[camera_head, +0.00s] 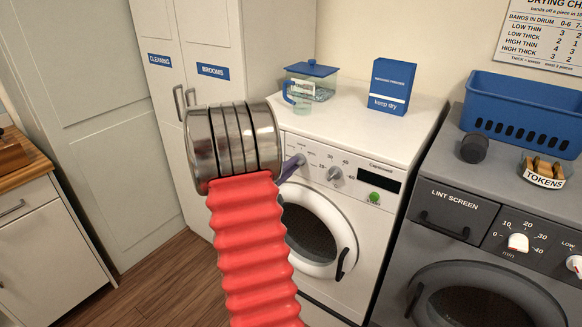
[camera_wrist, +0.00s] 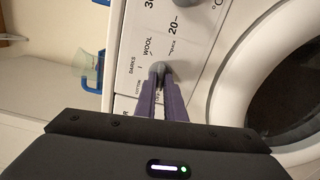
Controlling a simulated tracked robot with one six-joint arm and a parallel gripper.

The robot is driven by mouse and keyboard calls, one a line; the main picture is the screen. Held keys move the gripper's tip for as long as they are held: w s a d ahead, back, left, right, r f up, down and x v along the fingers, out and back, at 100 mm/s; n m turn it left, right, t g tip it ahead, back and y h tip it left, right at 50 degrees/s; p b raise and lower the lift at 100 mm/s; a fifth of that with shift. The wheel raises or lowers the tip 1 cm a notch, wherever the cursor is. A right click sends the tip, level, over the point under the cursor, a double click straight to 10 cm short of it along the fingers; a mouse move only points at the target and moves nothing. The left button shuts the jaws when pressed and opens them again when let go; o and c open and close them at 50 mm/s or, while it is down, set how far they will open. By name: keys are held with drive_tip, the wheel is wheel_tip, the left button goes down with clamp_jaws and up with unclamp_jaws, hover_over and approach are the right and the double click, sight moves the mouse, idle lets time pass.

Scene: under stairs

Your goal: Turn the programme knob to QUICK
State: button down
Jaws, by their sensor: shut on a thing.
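The grey programme knob (camera_head: 300,160) is at the left of the white washing machine's (camera_head: 345,133) control panel. In the wrist view the knob (camera_wrist: 157,70) has labels around it, with DARKS, COTTON and WOOL to its left and above, and QUICK above to its right. Which label the knob points at I cannot tell. My gripper (camera_wrist: 159,79) has purple fingers closed on the knob, one on each side. In the head view my gripper (camera_head: 292,167) is mostly hidden behind my arm, with only a bit of purple finger showing.
A second knob (camera_head: 335,174), a green button (camera_head: 374,197) and a dark display (camera_head: 378,183) are further right on the panel. A washing powder box (camera_head: 391,87), a blue-lidded container (camera_head: 312,72) and a jug (camera_head: 299,98) stand on top. A grey dryer (camera_head: 440,175) is at the right.

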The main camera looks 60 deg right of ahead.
drive_tip(key=shift+f, duration=0.15)
drive_tip(key=n, duration=3.2)
drive_tip(key=shift+s+a+f+n, duration=0.15)
drive_tip(key=shift+s+f+n, duration=0.15)
drive_tip(key=shift+n, duration=0.1)
idle(0.7)
drive_tip(key=c, duration=2.1)
unclamp_jaws()
drive_tip(key=shift+r, duration=0.1)
drive_tip(key=shift+o, duration=1.3)
drive_tip(key=shift+r, duration=0.15)
